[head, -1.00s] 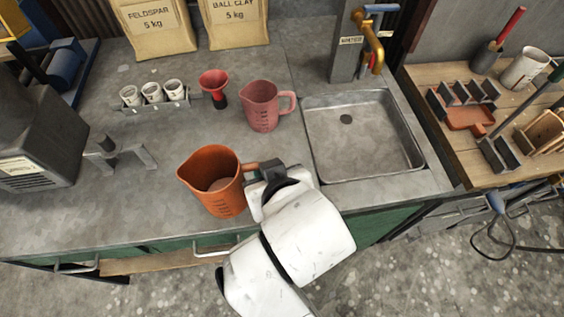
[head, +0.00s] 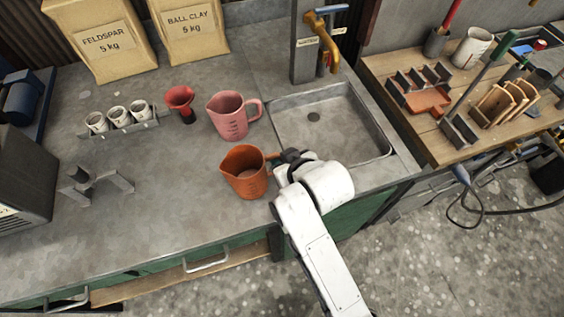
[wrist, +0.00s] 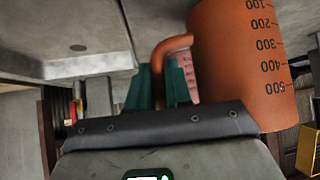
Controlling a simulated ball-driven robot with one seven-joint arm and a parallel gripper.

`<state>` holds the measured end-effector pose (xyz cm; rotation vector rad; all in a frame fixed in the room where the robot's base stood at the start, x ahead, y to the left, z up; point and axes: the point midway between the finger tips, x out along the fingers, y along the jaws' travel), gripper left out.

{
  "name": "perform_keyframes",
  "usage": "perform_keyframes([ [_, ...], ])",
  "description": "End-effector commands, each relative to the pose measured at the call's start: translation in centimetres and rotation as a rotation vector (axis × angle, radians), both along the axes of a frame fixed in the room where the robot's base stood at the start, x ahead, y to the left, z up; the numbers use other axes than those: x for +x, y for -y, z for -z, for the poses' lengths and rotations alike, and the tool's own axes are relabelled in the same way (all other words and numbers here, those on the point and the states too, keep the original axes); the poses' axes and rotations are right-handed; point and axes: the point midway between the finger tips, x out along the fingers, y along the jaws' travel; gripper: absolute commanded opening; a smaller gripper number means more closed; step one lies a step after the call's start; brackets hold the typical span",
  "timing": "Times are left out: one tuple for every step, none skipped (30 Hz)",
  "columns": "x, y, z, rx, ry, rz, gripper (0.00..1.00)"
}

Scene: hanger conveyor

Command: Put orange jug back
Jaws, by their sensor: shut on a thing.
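The orange jug (head: 245,172) is upright at the front of the grey counter, left of the sink, with some contents visible inside. I cannot tell whether its base touches the counter. My gripper (head: 285,157) is at its right side, shut on its handle. In the wrist view the orange jug (wrist: 240,60) shows its black scale marks, and the green fingers of my gripper (wrist: 163,85) close around the lower part of the handle. A pink jug (head: 230,118) stands just behind the orange jug.
The sink (head: 385,148) is right of the jugs. A red funnel (head: 180,100) and a rack of small white cups (head: 118,118) stand behind left. A grey metal stand (head: 95,185) is further left. The counter between the stand and orange jug is clear.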

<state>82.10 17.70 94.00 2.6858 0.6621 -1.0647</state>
Motion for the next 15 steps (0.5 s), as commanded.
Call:
perform_keyframes([
  [-0.1, 0.0, 0.5, -0.001, -0.003, -0.001, 0.00],
  [-0.1, 0.0, 0.8, -0.001, -0.002, -0.001, 0.00],
  [-0.1, -0.1, 1.2, -0.001, -0.001, -0.001, 0.00],
  [-0.1, -0.1, 1.3, 0.000, 0.000, -0.001, 0.00],
  [-0.1, -0.1, 1.5, 0.000, 0.001, -0.001, 0.00],
  [0.0, -0.1, 1.5, 0.000, 0.002, -0.001, 0.00],
  [0.0, -0.1, 1.5, 0.000, 0.002, -0.001, 0.00],
  [0.0, -0.1, 1.5, 0.000, 0.002, -0.001, 0.00],
  [0.0, -0.1, 1.5, 0.000, 0.002, -0.001, 0.00],
  [0.0, -0.1, 1.6, 0.000, 0.002, -0.001, 0.00],
  [0.0, -0.1, 1.6, 0.000, 0.002, -0.001, 0.00],
  [0.0, -0.1, 1.6, 0.000, 0.001, -0.001, 0.23],
  [0.0, -0.1, 1.6, 0.000, 0.001, -0.001, 0.26],
  [0.0, -0.1, 1.6, 0.000, 0.001, -0.001, 0.29],
  [-0.1, -0.1, 1.6, 0.000, 0.001, -0.001, 0.33],
])
